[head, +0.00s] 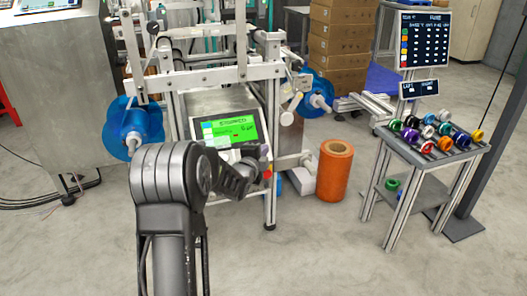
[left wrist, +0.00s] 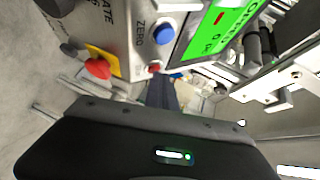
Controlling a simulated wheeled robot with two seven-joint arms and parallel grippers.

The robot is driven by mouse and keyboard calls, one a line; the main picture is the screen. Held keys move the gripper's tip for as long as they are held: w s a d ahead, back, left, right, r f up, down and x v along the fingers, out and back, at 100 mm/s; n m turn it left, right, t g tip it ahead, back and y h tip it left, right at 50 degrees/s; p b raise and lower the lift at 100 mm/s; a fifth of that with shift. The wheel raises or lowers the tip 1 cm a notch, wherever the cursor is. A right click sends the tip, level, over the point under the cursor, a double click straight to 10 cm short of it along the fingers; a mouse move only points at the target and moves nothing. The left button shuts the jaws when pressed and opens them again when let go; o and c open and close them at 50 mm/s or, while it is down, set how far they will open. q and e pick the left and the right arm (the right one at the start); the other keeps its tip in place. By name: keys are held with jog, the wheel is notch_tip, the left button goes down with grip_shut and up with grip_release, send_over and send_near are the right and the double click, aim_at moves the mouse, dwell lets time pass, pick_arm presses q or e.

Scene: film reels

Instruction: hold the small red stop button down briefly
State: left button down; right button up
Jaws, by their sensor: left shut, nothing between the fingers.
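The small red stop button (left wrist: 154,68) shows in the left wrist view on the grey panel, just below a blue button (left wrist: 163,33) marked ZERO. My left gripper (left wrist: 160,82) is shut and empty, with its fingertips right by the red button. I cannot tell whether they touch it or whether it is pressed in. In the head view my left gripper (head: 257,168) is at the right side of the control panel, and it hides the small button there. My right gripper is not in view.
A larger red mushroom button (left wrist: 97,68) on a yellow plate is close to the fingers. The green screen (head: 224,130) is beside them. An orange roll (head: 335,170) stands on the floor to the right, and a stand of coloured reels (head: 470,150) is further right.

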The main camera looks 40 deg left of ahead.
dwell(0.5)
pick_arm(q)
jog(key=shift+s+d+r+p, duration=0.35)
jog(key=shift+d+r, duration=0.15)
jog(key=shift+r, duration=0.1)
jog(key=s+d+r+p, duration=0.2)
jog(key=d+r, duration=0.1)
jog(key=shift+r+p, duration=0.25)
jog(key=shift+p, duration=0.05)
dwell(0.8)
